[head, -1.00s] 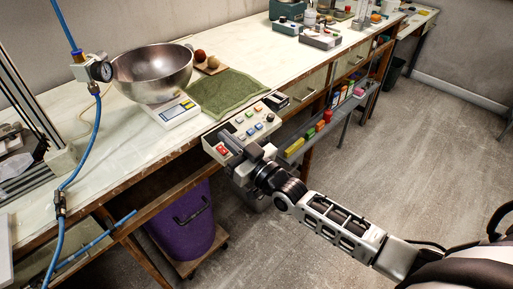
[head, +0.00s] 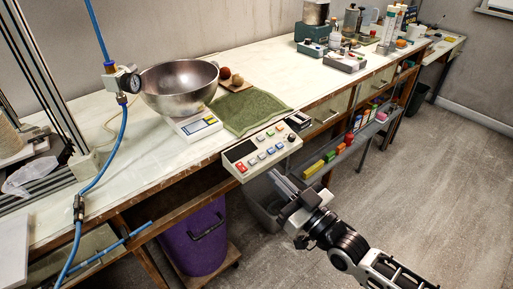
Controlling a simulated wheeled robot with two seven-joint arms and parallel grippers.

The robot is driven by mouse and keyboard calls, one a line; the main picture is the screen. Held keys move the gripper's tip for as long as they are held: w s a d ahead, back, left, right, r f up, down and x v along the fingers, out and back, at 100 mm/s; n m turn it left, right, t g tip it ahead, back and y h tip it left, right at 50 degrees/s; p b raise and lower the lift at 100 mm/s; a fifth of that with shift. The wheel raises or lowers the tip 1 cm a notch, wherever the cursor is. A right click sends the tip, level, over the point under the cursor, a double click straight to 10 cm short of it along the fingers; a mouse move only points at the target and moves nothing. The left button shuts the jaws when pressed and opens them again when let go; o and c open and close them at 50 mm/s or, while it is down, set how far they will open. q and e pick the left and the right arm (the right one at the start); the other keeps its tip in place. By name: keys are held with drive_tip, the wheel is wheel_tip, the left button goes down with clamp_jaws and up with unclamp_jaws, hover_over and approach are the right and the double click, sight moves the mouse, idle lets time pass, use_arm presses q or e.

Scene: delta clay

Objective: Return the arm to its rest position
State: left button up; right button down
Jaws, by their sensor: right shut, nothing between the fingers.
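My right gripper (head: 284,186) is shut and empty. It hangs in front of the bench edge, just below and apart from the control panel in the picture. My right arm comes in from the lower right. The control panel (head: 262,150) is a pale box with a dark screen, a red button and several coloured buttons, at the bench's front edge. My left gripper is not in view.
A steel bowl (head: 180,84) sits on a white scale (head: 198,127) beside a green cloth (head: 248,108). A purple bin (head: 194,240) stands under the bench. A shelf with coloured boxes (head: 330,157) runs under the bench. The floor at right (head: 440,170) is clear.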

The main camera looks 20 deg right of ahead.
drive_tip(key=s+a+f+g+h, duration=0.2)
drive_tip(key=s+f+g, duration=0.2)
drive_tip(key=s+f, duration=0.3)
drive_tip(key=s+a+f+m+g+h, duration=0.1)
drive_tip(key=s+f+g, duration=0.3)
drive_tip(key=f, duration=0.6)
drive_tip(key=s+a+h, duration=0.1)
drive_tip(key=s, duration=0.1)
drive_tip(key=shift+s+a+f+g, duration=0.25)
drive_tip(key=shift+s+a+g, duration=0.05)
drive_tip(key=shift+s+g, duration=0.1)
